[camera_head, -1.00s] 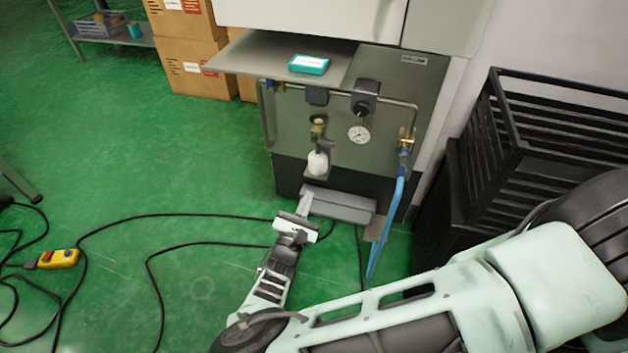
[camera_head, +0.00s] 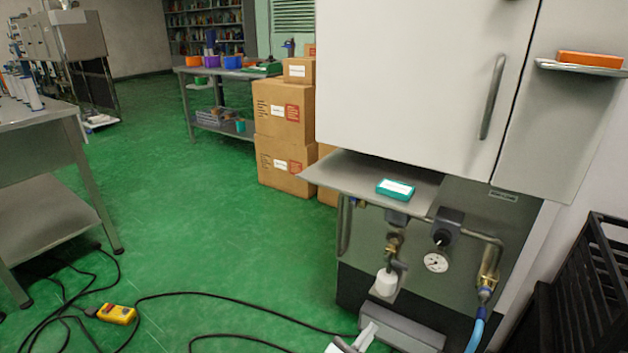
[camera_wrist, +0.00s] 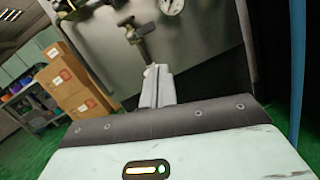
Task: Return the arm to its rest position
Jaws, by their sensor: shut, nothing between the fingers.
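My gripper (camera_wrist: 157,88) shows in the wrist view with its pale fingers together and nothing between them. It points toward the lower front of the machine (camera_wrist: 205,60), below a brass valve and the gauge. In the head view only the tip of my gripper (camera_head: 366,338) shows at the bottom edge, in front of the grey ledge (camera_head: 405,330) at the machine's base. Most of my arm is outside the head view. I cannot tell whether the fingers touch the ledge.
A white bottle-like part (camera_head: 386,283), a pressure gauge (camera_head: 436,262) and a blue hose (camera_head: 475,335) are on the machine front. A teal box (camera_head: 396,188) lies on its shelf. A black rack (camera_head: 590,290) stands right. Cables and a yellow controller (camera_head: 117,314) lie on the green floor.

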